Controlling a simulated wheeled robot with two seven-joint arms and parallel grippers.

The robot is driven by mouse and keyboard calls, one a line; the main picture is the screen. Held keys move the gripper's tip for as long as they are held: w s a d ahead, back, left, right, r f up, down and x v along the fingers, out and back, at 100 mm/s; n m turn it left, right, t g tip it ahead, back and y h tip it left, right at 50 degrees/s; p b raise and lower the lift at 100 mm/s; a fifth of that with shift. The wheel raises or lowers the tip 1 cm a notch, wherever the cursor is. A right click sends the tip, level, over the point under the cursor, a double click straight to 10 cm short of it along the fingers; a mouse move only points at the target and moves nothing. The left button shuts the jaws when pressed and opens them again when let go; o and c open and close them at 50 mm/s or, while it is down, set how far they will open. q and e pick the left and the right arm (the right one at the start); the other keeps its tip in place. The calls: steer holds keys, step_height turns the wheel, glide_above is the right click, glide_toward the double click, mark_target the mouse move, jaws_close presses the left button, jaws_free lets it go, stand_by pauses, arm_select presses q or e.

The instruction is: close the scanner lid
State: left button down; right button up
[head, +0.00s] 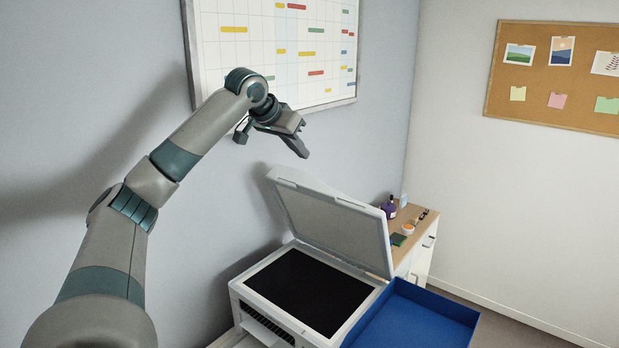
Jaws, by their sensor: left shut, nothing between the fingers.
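The scanner (240,291) is a white box with a dark glass bed (309,289). Its light grey lid (332,221) stands open, tilted up from the back edge of the bed. My left gripper (302,152) is shut and empty. It appears in the picture above the raised lid's upper edge, with a gap between them, in front of the wall. My right gripper is not in view.
A blue tray (419,318) sits at the scanner's right side. Behind the lid, a wooden-topped cabinet (423,215) holds a purple bottle (389,208) and small items. A wall planner (270,45) hangs behind my left arm. A corkboard (560,80) hangs at right.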

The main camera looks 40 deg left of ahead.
mark_target(308, 188)
arm_select(q)
steer(key=p+x, duration=0.2)
steer(key=x, duration=0.3)
steer(key=p+x, duration=0.3)
steer(key=x, duration=0.2)
steer(key=shift+s+a+f, duration=0.15)
steer(key=shift+s+f, duration=0.05)
steer(key=shift+s, duration=0.05)
steer(key=shift+s+f+p, duration=0.25)
steer(key=shift+s+p, duration=0.15)
steer(key=shift+s, duration=0.3)
steer(key=shift+s+f+p, duration=0.2)
steer(key=shift+s+p, duration=0.15)
steer(key=shift+s, duration=0.3)
steer(key=shift+s+d+f, duration=0.1)
steer(key=shift+d+f, duration=0.1)
steer(key=shift+d, duration=0.05)
steer(key=shift+s+f, duration=0.1)
